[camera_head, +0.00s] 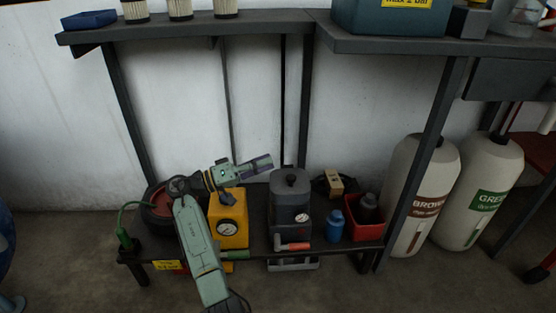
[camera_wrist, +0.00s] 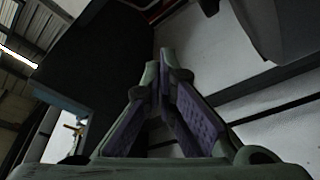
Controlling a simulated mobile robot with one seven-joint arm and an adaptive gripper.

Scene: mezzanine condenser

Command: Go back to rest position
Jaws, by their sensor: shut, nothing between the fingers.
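My gripper (camera_head: 262,163) is at the end of my bent arm, above the low dark shelf (camera_head: 258,240), pointing right in the head view. It is shut and empty, just up and left of a grey lidded container (camera_head: 290,200). In the wrist view the purple-padded fingers of my gripper (camera_wrist: 167,55) meet at their tips with nothing between them.
A blue bottle (camera_head: 336,225) and a red bin (camera_head: 364,222) stand on the low shelf's right. Two large cylinders, one marked brown (camera_head: 420,185) and one green (camera_head: 485,190), stand further right. An upper shelf (camera_head: 200,28) runs above my gripper. The front floor is clear.

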